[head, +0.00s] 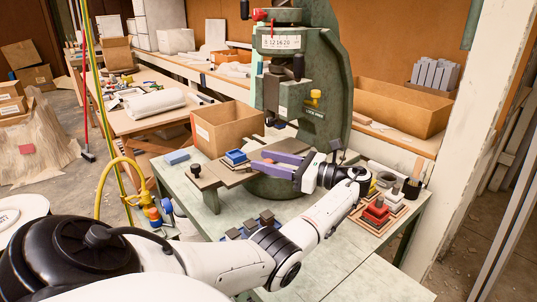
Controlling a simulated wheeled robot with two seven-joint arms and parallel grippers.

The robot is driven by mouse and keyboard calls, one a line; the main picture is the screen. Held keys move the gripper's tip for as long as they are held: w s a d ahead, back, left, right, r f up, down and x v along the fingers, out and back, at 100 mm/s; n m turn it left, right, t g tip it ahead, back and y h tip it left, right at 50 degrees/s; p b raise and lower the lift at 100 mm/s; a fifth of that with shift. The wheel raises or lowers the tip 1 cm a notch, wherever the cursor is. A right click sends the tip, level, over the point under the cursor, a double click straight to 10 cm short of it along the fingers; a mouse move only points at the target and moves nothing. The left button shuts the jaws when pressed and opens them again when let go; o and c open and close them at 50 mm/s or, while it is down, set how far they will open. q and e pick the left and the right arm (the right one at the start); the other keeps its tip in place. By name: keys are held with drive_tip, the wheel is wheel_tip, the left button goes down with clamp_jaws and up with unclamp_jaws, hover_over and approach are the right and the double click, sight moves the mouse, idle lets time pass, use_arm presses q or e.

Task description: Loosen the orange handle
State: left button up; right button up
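The green fly press (335,75) stands on the green work table. A small orange piece (269,161), which looks like the orange handle, shows low at the front of the press. My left gripper (258,160) reaches in from the right side with its purple fingers pointing left. The fingers are apart, one on the far side and one on the near side of the orange piece. I cannot tell whether they touch it. Much of the handle is hidden or too small to make out. My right gripper is not in view.
A cardboard box (226,127) stands on the table's back left. Blue blocks (235,157) lie left of the gripper. Red blocks (376,212) on a wooden board sit at the right. A long open box (400,107) is behind the press. A white post (470,140) stands at the right.

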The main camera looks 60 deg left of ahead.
use_arm(q)
drive_tip(key=shift+d, duration=0.1)
